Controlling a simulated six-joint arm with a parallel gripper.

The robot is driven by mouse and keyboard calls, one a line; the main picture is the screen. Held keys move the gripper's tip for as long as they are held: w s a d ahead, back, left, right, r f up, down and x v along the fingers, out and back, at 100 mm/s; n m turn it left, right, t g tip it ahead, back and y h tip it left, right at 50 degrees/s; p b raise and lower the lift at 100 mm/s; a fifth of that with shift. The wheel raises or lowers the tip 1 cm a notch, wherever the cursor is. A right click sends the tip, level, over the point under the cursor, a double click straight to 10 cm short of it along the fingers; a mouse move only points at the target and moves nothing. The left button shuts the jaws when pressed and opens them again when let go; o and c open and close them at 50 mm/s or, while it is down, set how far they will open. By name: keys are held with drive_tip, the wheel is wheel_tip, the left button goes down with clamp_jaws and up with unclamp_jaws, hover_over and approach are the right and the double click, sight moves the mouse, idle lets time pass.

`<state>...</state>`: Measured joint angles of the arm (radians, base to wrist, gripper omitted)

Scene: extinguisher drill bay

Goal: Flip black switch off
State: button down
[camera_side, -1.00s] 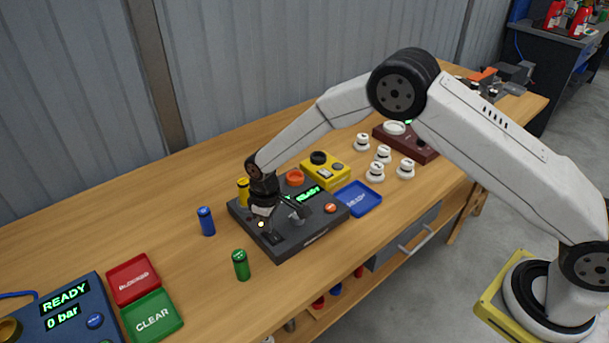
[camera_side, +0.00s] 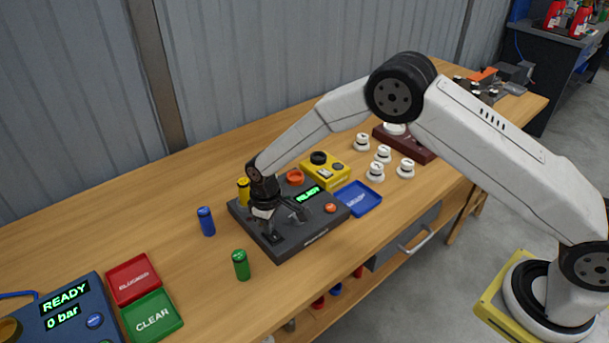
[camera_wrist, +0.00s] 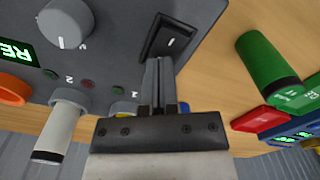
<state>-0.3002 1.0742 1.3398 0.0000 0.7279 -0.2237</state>
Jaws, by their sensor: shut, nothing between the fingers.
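The black switch (camera_wrist: 176,32) is a rocker in a black frame with a white line mark, set in a dark grey control panel (camera_side: 312,233). My gripper (camera_wrist: 160,62) is shut and empty. In the wrist view its fingertips overlap the near end of the switch; whether they touch it I cannot tell. In the side view my gripper (camera_side: 268,231) points down over the panel's left end and largely hides the switch. The rocker's tilt is unclear.
The panel also carries a grey knob (camera_wrist: 66,22), an orange button (camera_side: 331,208) and a green display (camera_side: 308,194). A green cylinder (camera_side: 241,265) and a blue cylinder (camera_side: 207,221) stand close by. A blue tray (camera_side: 359,198) lies right of the panel.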

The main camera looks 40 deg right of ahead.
drive_tip(key=shift+r, duration=3.5)
drive_tip(key=shift+s+d+r, duration=0.15)
drive_tip(key=shift+d+r, duration=0.05)
drive_tip(key=s+d+r+m+t, duration=0.1)
drive_tip(key=s+d+r+m, duration=0.2)
drive_tip(key=s+d, duration=0.4)
drive_tip(key=s+d+r+m+t, duration=0.1)
drive_tip(key=s+d+r+m, duration=0.2)
drive_tip(key=s, duration=1.3)
drive_tip(key=d+r, duration=0.2)
drive_tip(key=d, duration=0.3)
drive_tip(key=shift+s+d+r+t, duration=0.2)
drive_tip(key=shift+d+r+t, duration=0.1)
drive_tip(key=shift+r, duration=0.1)
